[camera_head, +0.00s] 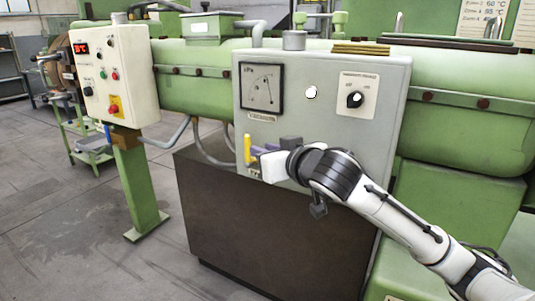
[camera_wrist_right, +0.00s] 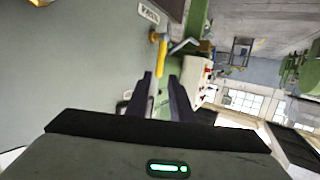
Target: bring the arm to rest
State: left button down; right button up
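My right arm reaches in from the lower right in the head view. Its gripper (camera_head: 256,150) is in front of the lower left of the grey control box (camera_head: 300,140), close to a yellow lever (camera_head: 247,148). In the right wrist view, the two dark fingers of the gripper (camera_wrist_right: 161,78) stand apart with a gap between them. The yellow lever (camera_wrist_right: 162,55) shows in line with that gap, around the fingertips. I cannot tell if a finger touches it. My left gripper is in neither view.
The grey box carries a gauge (camera_head: 262,87), a white round light (camera_head: 311,92) and a black knob (camera_head: 355,99). A dark brown cabinet (camera_head: 270,240) stands below. A white button panel (camera_head: 115,80) is at the left. Open floor (camera_head: 70,230) lies at the lower left.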

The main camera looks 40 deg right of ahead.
jog(key=shift+s+a+r, duration=0.15)
jog(key=shift+s, duration=0.45)
jog(key=s+a+f+n+g+y, duration=0.1)
jog(key=s+a+f, duration=0.15)
jog(key=f, duration=0.75)
jog(key=s+a+f+n+g+y, duration=0.15)
jog(key=a+f, duration=0.25)
jog(key=f, duration=0.5)
jog(key=s+a+f+n+g+y, duration=0.15)
jog(key=a+f, duration=0.25)
jog(key=f, duration=0.6)
jog(key=s+a+f+g, duration=0.1)
jog(key=s+a+f, duration=0.4)
jog(key=s+f, duration=0.4)
jog(key=s+a+f+g+y, duration=0.1)
jog(key=s+a+f, duration=0.5)
jog(key=s, duration=0.5)
notch_tip(320, 180, down, 3)
jog(key=shift+s+a+r+g, duration=0.1)
jog(key=shift+s+a+g, duration=0.1)
jog(key=shift+g, duration=0.1)
